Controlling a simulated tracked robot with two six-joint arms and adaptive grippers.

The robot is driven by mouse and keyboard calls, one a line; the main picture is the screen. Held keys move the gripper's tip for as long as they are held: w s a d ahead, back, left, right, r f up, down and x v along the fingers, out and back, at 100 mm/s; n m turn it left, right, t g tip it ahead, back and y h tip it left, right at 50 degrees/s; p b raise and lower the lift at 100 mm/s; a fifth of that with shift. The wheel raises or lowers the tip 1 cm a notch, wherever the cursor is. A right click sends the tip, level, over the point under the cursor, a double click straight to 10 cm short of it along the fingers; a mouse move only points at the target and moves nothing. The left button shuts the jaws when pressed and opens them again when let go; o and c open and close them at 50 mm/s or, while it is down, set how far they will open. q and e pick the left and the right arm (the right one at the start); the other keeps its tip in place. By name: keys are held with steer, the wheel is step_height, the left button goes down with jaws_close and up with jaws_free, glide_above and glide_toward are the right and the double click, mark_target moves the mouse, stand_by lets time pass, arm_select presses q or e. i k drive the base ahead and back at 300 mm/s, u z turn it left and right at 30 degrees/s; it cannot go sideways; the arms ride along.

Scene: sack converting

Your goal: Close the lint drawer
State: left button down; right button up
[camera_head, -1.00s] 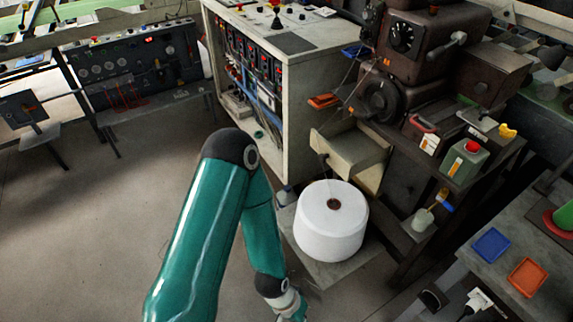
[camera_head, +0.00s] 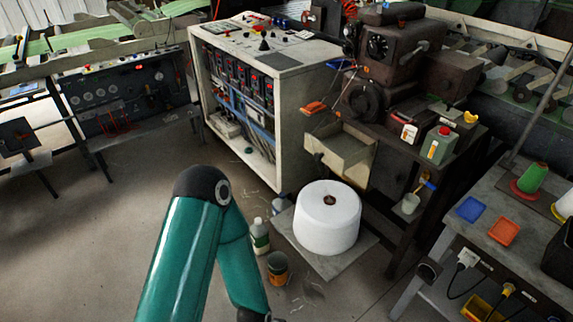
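The lint drawer (camera_head: 341,148) is a beige open-topped box standing pulled out from under the dark brown machine (camera_head: 395,50), to the right of the white cabinet. Its front faces the left foreground, above and behind a large white thread cone. My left arm, in teal, comes up from the bottom left and bends down again in front of the cabinet. Its gripper is below the bottom edge of the view and cannot be seen. My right arm and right gripper are not in view.
The white thread cone (camera_head: 327,218) stands on a flat floor plate (camera_head: 364,240) before the drawer. A bottle (camera_head: 260,236) and an orange-labelled can (camera_head: 278,268) stand left of it. A grey table (camera_head: 490,235) is at right. The floor at left is clear.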

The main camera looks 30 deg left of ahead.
mark_target(340, 146)
steer(key=z, duration=0.15)
steer(key=i, duration=0.85)
steer(key=u, duration=0.2)
steer(key=k, duration=0.8)
steer(key=z, duration=0.25)
steer(key=i, duration=0.8)
steer(key=u, duration=0.1)
